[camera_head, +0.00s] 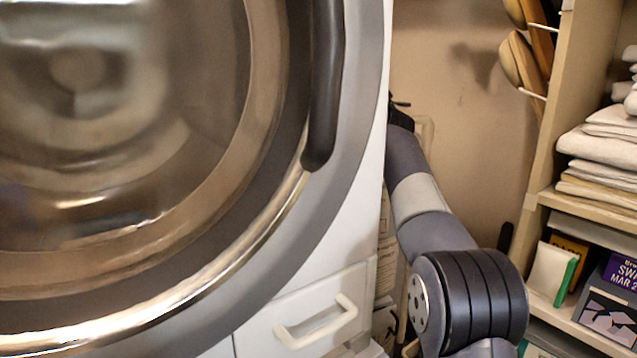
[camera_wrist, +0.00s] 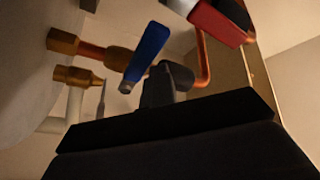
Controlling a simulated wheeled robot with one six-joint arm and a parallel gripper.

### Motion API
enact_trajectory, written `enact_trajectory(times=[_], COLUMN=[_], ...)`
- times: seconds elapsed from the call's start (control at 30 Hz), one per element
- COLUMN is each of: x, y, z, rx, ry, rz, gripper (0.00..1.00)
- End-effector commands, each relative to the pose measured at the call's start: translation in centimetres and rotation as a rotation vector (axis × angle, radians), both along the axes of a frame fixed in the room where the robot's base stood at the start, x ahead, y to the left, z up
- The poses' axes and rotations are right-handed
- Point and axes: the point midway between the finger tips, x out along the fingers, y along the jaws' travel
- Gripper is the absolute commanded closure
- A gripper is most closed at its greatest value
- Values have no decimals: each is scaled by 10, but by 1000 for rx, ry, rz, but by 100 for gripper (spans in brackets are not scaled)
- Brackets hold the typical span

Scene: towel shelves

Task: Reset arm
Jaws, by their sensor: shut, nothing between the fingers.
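My arm (camera_head: 440,240) reaches up and away in the head view, along the right side of a white front-loading washing machine (camera_head: 355,215). My gripper (camera_head: 399,104) is at the far end of the arm, dark and small, partly hidden by the machine's edge. In the wrist view my gripper (camera_wrist: 166,82) shows as a dark shape above a wide black body. Its fingers are shut, with nothing seen held. Pipework is in front of it: a blue lever handle (camera_wrist: 148,52), brass fittings (camera_wrist: 72,76) and a red part (camera_wrist: 216,22). Contact with these cannot be told.
The machine's round door (camera_head: 130,140) with a dark handle (camera_head: 324,90) fills the left. Shelves (camera_head: 545,165) at right hold folded towels (camera_head: 600,145) and boxes (camera_head: 620,271). Wooden brushes (camera_head: 525,60) hang beside the shelves. A narrow gap before the wall (camera_head: 460,110) holds my arm.

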Motion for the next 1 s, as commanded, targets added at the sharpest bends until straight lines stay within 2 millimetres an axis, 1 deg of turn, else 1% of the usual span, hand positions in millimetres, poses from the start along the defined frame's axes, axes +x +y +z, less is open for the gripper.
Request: enact_trajectory(times=[0.03, 0.1, 0.23, 0.27, 0.53, 0.6, 1.0], x=[1, 3, 5, 5, 6, 7, 11], y=[-2, -6, -12, -12, -15, -18, -25], z=[14, 24, 33, 30, 33, 38, 40], rx=[-3, -2, -1, 10, 96, 126, 122], ry=[2, 5, 8, 13, 46, 58, 56], rz=[1, 1, 2, 2, 1, 1, 2], gripper=[100, 100, 100, 100, 100, 100, 100])
